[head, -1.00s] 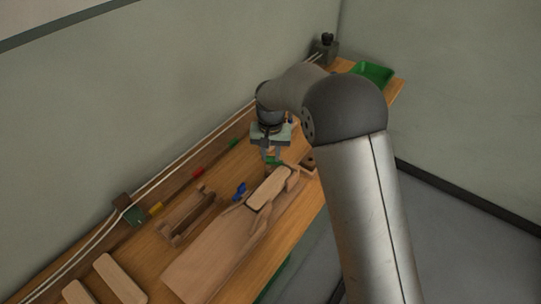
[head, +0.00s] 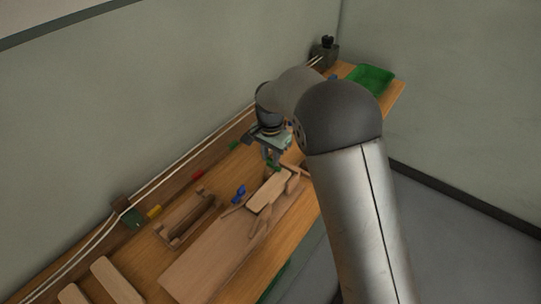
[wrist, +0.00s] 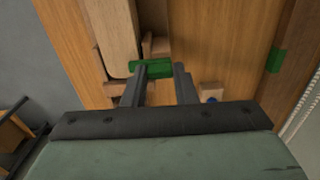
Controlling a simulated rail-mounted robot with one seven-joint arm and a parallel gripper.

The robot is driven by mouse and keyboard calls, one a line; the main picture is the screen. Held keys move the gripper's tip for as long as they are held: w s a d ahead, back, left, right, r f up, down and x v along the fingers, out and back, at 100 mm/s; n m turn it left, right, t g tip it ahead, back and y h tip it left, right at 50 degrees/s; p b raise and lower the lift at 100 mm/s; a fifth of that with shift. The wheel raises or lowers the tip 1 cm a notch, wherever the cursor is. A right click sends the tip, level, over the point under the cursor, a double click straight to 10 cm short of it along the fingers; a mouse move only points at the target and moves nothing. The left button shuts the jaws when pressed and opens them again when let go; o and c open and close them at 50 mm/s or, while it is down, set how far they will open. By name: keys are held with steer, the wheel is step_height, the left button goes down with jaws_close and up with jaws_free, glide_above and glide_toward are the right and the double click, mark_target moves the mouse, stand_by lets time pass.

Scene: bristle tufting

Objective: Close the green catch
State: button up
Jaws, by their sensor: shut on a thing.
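The green catch (wrist: 152,69) is a small green bar beside the end of a pale wooden block (wrist: 118,35) in the wrist view. My gripper (wrist: 160,72) is shut on the catch, with its dark fingers on either side of it. In the head view the catch (head: 273,166) is a small green spot just below my gripper (head: 269,157), at the far end of the block (head: 269,192). The block lies on a wooden fixture board (head: 215,262). My fingers and gripper body hide part of the catch's surroundings, so how far it is turned cannot be told.
A blue catch (head: 239,192) stands left of the block. A wooden holder (head: 186,218) and loose pale blocks (head: 117,281) lie nearer. A rail with coloured markers (head: 197,174) runs along the wall. A green tray (head: 372,78) sits at the far end.

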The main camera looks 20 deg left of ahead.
mark_target(271, 159)
steer(key=shift+r, duration=0.1)
steer(key=o, duration=1)
step_height(271, 159, up, 17)
steer(key=shift+r+b, duration=0.2)
steer(key=shift+b, duration=0.2)
steer(key=s+d+n, duration=0.1)
steer(key=s+d, duration=0.4)
steer(key=d, duration=0.5)
steer(key=s+d+n, duration=0.1)
steer(key=s+d, duration=0.3)
steer(key=d, duration=0.7)
steer(key=s+d+f, duration=0.2)
steer(key=s+d, duration=0.1)
steer(key=s, duration=0.3)
steer(key=s+d+f+n, duration=0.1)
steer(key=s+d+f, duration=0.2)
steer(key=s+d, duration=0.1)
steer(key=s+d+f+n, duration=0.1)
steer(key=s+d+f, duration=0.2)
steer(key=s, duration=0.4)
steer(key=shift+s+d+f, duration=0.15)
steer(key=shift+s+d, duration=0.2)
steer(key=shift+d, duration=0.15)
